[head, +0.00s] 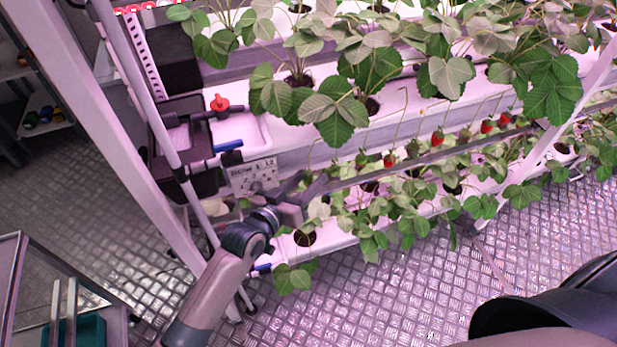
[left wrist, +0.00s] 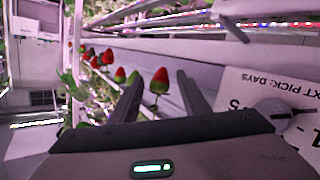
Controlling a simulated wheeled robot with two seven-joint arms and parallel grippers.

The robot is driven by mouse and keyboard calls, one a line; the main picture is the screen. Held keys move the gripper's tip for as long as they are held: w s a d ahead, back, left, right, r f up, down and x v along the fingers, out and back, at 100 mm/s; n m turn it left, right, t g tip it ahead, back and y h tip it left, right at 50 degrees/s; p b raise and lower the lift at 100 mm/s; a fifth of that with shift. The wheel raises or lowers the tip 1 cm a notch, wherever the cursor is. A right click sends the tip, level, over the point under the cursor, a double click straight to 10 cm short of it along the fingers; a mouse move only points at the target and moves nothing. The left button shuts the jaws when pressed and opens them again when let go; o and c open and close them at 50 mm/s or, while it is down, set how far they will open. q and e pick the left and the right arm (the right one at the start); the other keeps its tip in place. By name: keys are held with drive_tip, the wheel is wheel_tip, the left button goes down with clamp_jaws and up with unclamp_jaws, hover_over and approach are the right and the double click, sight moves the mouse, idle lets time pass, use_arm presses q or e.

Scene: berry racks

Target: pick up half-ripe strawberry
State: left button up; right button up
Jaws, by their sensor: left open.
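Several strawberries hang along the rail of the lower rack. The nearest red one (head: 389,160) has a green unripe one (head: 361,159) beside it. In the left wrist view a strawberry (left wrist: 159,81), red with a green part below, shows in the gap between the finger tips, beyond them and apart. Another part-red, part-green berry (left wrist: 120,75) is left of it. I cannot tell for certain which is the half-ripe one. My left gripper (head: 312,187) is open and empty, left of the berries by the rail; its fingers also show in the left wrist view (left wrist: 160,92). My right gripper is out of view.
A white sign panel (head: 252,176) stands just left of my left gripper, close to a finger in the wrist view. Leaves surround the rail (head: 430,152). More red strawberries (head: 487,126) hang farther right. A rack post (head: 560,125) stands right; the metal floor is open in front.

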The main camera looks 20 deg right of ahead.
use_arm(q)
drive_tip(key=shift+w+d, duration=0.1)
idle(0.4)
drive_tip(key=c, duration=0.7)
